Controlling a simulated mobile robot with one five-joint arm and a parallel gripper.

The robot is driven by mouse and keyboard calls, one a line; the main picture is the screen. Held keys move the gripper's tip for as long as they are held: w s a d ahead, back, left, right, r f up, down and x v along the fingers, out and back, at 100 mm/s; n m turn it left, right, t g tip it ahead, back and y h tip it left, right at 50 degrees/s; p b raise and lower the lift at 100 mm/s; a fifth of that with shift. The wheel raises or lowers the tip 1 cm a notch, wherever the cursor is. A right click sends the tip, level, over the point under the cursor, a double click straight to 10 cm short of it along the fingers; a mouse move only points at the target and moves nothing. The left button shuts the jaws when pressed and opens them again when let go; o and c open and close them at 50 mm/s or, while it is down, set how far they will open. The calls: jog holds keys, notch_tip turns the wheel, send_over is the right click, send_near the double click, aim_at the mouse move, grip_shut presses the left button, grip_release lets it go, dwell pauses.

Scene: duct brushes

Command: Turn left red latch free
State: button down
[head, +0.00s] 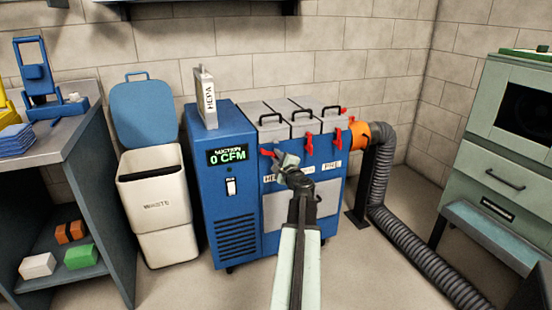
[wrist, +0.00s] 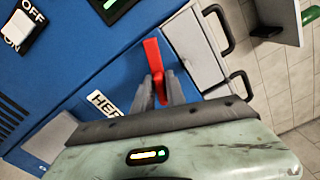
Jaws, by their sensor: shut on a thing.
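The left red latch (head: 266,153) is on the upper front of the blue suction unit, below the leftmost grey lid. In the wrist view the latch (wrist: 152,53) stands up between the fingertips. My gripper (head: 277,159) reaches it from the front; in the wrist view my gripper (wrist: 159,82) is shut on its lower part. The other red latches, the middle one (head: 309,144) and the right one (head: 337,140), hang on the same front edge.
The blue suction unit (head: 231,224) shows 0 CFM, with a HEPA filter (head: 207,98) standing on top. A white waste bin (head: 155,205) and workbench (head: 75,143) are left. An orange collar (head: 360,135) and grey hose (head: 381,190) are right. A green cabinet stands far right.

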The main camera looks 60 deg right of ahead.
jog(key=shift+w+f+n, duration=0.15)
jog(key=shift+n, duration=1.95)
jog(key=c, duration=1.5)
grip_release()
jog(key=v, duration=0.8)
jog(key=shift+w, duration=0.1)
